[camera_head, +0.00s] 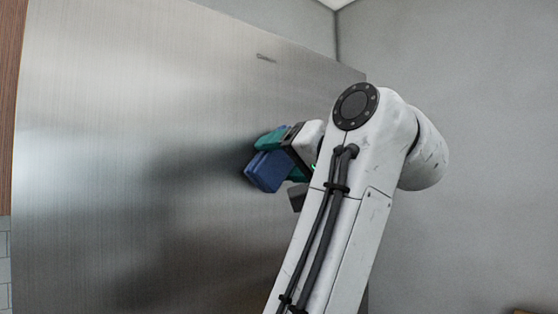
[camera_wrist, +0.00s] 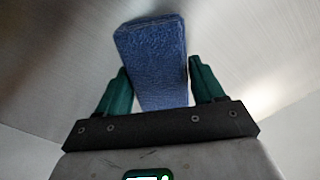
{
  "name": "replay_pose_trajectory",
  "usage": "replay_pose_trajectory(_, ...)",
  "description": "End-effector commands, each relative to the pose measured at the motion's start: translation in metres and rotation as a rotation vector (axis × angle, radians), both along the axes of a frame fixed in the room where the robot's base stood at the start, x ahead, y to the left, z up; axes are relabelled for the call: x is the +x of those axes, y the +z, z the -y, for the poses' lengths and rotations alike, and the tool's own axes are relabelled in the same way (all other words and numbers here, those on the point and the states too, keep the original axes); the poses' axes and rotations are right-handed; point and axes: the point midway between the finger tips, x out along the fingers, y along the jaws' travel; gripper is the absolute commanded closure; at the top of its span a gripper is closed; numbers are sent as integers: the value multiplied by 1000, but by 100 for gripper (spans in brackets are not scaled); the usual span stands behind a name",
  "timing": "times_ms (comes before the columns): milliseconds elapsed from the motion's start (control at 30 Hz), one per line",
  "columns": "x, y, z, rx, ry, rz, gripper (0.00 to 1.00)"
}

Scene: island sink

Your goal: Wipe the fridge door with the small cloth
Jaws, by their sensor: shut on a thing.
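The fridge door (camera_head: 150,140) is a large brushed-steel panel filling the left and middle of the head view. It also fills the background of the wrist view (camera_wrist: 60,60). The small cloth (camera_head: 266,171) is blue and folded into a block. My gripper (camera_wrist: 154,85) has green fingers and is shut on the cloth (camera_wrist: 155,60), one finger on each side, with the cloth sticking out past the fingertips. In the head view the cloth is at or very near the door's right half. I cannot tell whether it touches. My arm hides part of the door's right side.
A plain grey wall (camera_head: 470,170) stands to the right of the fridge. A brown wooden edge (camera_head: 10,100) runs along the far left, with pale tiles (camera_head: 4,265) below it. The door left of my gripper is clear.

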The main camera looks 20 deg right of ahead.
Motion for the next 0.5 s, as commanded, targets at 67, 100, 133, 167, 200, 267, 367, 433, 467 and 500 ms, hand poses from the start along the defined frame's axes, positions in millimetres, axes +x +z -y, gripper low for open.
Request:
replay_pose_trajectory(67, -8, -1, 3, 0, -1, 3, 57)
replay_pose_trajectory(100, -11, -1, 4, 0, -1, 3, 57)
replay_pose_trajectory(133, -14, 0, 5, 0, -1, 3, 57)
replay_pose_trajectory(167, -16, 0, 5, 0, -1, 2, 57)
replay_pose_trajectory(200, -20, 0, 7, 0, -1, 2, 57)
replay_pose_trajectory(267, -25, 0, 8, 0, -1, 3, 57)
replay_pose_trajectory(367, -34, 0, 11, 0, -2, 4, 57)
replay_pose_trajectory(433, -39, 0, 13, 1, -2, 2, 57)
replay_pose_trajectory(467, -41, 0, 14, 1, -1, 3, 57)
replay_pose_trajectory(500, -44, 0, 15, 1, -1, 3, 57)
